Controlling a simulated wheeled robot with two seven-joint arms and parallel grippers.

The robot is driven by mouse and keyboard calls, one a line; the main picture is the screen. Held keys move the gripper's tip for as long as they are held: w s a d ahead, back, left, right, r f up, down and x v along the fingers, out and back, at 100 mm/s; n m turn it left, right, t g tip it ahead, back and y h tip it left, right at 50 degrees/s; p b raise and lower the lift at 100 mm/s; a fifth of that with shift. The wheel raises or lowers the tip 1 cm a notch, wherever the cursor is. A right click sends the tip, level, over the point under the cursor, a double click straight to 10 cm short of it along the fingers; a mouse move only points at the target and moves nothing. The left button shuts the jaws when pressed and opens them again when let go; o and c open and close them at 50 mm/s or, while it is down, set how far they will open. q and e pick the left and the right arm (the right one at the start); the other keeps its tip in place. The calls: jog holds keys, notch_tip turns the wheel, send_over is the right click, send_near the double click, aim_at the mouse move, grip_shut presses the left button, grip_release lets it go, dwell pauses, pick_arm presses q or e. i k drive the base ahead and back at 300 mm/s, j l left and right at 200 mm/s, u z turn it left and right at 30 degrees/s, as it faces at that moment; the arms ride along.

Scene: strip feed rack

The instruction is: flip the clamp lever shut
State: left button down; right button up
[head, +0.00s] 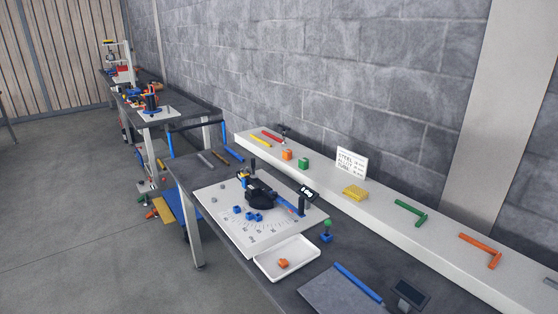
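A white board (228,218) with a printed angle scale lies on the grey bench. A black device (261,194) stands on it, with a blue strip (288,205) running to its right. A dark post with a small display (308,193) stands at the board's right corner. To the right of the board, a small blue base (326,238) carries an upright dark stem with a green knob (327,224). I cannot tell which part is the clamp lever or whether it is open or shut. Neither of my grippers is in view.
A white tray (300,262) holds an orange block (283,263) in front of the board. A long white shelf (385,225) behind carries a sign (351,163), a yellow block (355,192) and green (410,211) and orange (481,249) angled pieces. A grey plate (335,293) lies at front right.

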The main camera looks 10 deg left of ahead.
aim_at(253, 176)
jog(key=i+j+z, duration=0.15)
jog(key=j, duration=0.2)
jog(key=i+j+z, duration=0.1)
jog(key=j, duration=0.3)
jog(key=i+j+z, duration=0.15)
jog(key=j, duration=0.25)
jog(key=i+j+z, duration=0.1)
jog(key=j, duration=0.35)
jog(key=i+j+z, duration=0.15)
jog(key=j, duration=0.25)
jog(key=i+j, duration=0.1)
jog(key=j, duration=0.4)
jog(key=i+j, duration=0.1)
jog(key=j, duration=0.45)
jog(key=i+j, duration=0.1)
jog(key=j, duration=0.4)
